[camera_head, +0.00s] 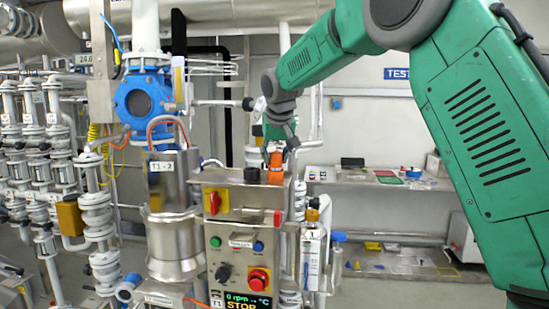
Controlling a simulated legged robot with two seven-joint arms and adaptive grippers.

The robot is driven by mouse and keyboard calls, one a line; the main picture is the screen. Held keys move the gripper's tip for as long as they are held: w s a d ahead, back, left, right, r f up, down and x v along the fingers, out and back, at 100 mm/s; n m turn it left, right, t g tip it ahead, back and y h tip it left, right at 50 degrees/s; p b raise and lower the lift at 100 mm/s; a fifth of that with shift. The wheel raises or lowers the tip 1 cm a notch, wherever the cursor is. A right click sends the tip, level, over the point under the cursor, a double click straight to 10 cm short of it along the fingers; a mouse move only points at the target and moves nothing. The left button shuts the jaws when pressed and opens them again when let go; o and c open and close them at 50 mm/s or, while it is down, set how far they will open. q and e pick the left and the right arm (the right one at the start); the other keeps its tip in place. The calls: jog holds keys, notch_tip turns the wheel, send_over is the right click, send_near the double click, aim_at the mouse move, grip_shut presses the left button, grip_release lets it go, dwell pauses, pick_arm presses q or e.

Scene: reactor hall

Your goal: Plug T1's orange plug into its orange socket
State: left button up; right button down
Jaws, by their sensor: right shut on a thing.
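My right gripper (279,143) hangs at the end of my green arm, above the top of the steel control box (247,190). It is shut on the orange plug (275,166), which points down at the right part of the box top. The orange socket cannot be made out apart from the plug. I cannot tell whether the plug is seated or just above the box. My left gripper is not in view.
A black fitting (252,175) stands on the box top, left of the plug. A steel vessel (172,225) marked T1-2 stands close on the left. A shelf (385,180) with small items is behind, right.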

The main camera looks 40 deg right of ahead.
jog(key=shift+f, duration=0.3)
dwell(0.4)
jog(key=c, duration=1.1)
grip_release()
jog(key=shift+s+a+r, duration=0.1)
jog(key=shift+r, duration=0.15)
jog(key=v, duration=1.1)
jog(key=shift+r, duration=0.15)
